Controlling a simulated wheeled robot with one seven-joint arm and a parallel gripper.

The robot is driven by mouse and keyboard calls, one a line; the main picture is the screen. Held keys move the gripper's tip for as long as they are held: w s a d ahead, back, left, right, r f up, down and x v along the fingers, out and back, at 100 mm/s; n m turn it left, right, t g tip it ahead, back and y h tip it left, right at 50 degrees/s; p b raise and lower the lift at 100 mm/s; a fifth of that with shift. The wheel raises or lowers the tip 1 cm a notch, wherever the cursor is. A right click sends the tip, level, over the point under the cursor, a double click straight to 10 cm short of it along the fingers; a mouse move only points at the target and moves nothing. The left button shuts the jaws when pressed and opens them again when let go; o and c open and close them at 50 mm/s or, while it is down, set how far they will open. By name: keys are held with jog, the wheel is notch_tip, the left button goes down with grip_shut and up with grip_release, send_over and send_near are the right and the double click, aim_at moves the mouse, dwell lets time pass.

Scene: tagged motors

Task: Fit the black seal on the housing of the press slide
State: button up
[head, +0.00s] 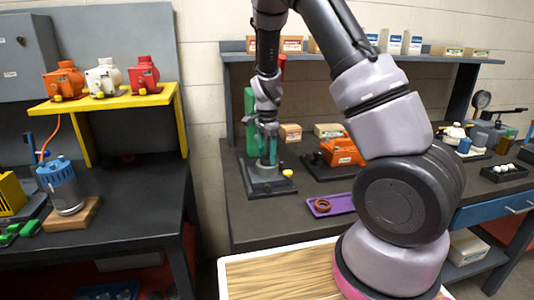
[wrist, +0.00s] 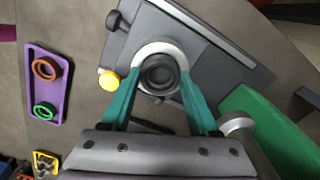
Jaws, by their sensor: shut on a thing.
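The press slide's housing (head: 265,170) stands on a dark base plate on the right bench. In the wrist view its pale round collar (wrist: 158,47) shows under my fingers. The black seal (wrist: 159,87), a dark ring, lies between the teal fingertips, in line with the collar. My gripper (head: 267,140) points down over the housing and is shut on the seal; it also shows in the wrist view (wrist: 160,76). I cannot tell whether the seal touches the housing. The head view does not show the seal clearly.
A purple tray (wrist: 40,95) beside the base plate holds a red-brown ring (wrist: 46,69) and a green ring (wrist: 43,111). A yellow knob (wrist: 109,80) is by the collar. A green block (wrist: 265,130) stands close by. An orange motor (head: 341,151) sits to the right.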

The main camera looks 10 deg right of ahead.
jog(key=shift+f, duration=0.25)
jog(key=o, duration=1.4)
jog(key=shift+r, duration=0.1)
jog(key=shift+r, duration=2.95)
notch_tip(320, 180, up, 11)
jog(key=shift+f, duration=0.1)
